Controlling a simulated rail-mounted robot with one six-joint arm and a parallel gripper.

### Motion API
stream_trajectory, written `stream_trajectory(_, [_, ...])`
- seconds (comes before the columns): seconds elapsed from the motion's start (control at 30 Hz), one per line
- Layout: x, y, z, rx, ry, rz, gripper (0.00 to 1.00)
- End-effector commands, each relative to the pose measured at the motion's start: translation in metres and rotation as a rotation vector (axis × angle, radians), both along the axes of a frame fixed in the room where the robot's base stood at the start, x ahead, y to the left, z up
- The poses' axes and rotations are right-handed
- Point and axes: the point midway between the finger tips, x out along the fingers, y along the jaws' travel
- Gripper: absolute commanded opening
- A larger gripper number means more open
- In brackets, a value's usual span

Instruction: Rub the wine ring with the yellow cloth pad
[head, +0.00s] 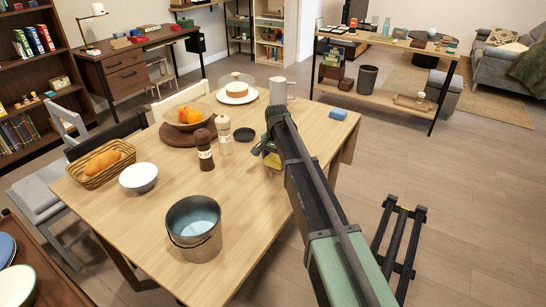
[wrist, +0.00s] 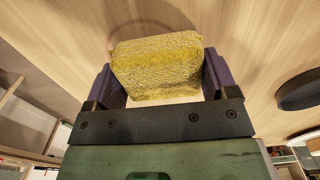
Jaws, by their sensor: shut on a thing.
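My gripper (wrist: 158,84) is shut on the yellow cloth pad (wrist: 157,62), with a finger on either side of it. In the head view the pad (head: 272,160) shows as a small yellow patch beside my gripper (head: 267,151), low over the right part of the wooden table (head: 155,225). Whether the pad touches the tabletop I cannot tell. In the wrist view a faint darker curved mark (wrist: 142,22) shows on the wood just beyond the pad; it may be the wine ring or a shadow. I cannot make out the ring in the head view.
A black disc (head: 245,134) lies left of my gripper, with two mills (head: 204,150) and a fruit bowl (head: 188,116) farther left. A metal bucket (head: 194,229) stands at the front.

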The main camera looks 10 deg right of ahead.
Motion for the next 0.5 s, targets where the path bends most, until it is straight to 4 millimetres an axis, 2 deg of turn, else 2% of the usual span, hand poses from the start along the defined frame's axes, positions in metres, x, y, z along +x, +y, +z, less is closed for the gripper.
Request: stream_trajectory(0.5, [-0.031, -0.027, 0.000, 0.000, 0.000, 0.010, 0.60])
